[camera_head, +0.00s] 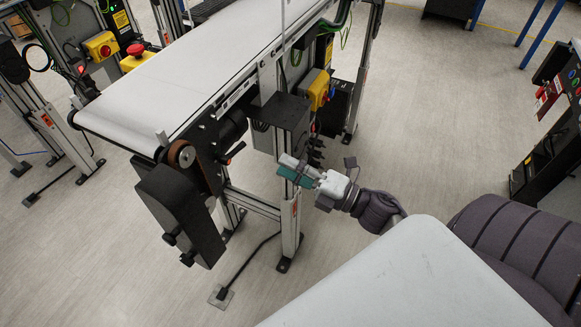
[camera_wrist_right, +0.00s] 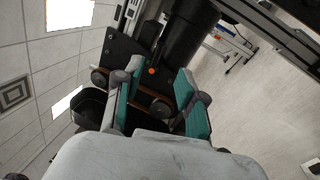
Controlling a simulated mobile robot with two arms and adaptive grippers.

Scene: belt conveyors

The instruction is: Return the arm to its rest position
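My right gripper (camera_head: 291,169) reaches in from the right in the head view, near the end of the conveyor. In the right wrist view its two teal-padded fingers (camera_wrist_right: 158,92) stand apart with a clear gap, and nothing is held between them. The conveyor's dark end unit and rollers show behind the fingers. Whether any part of the gripper touches the conveyor frame cannot be told. My left gripper is not in view.
The belt conveyor (camera_head: 175,82) runs from the lower left to the top, with a black motor housing (camera_head: 180,212) hanging at its near end. A yellow switch box (camera_head: 318,90) is on its side. Open floor (camera_head: 430,130) lies to the right, before a black cabinet (camera_head: 550,150).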

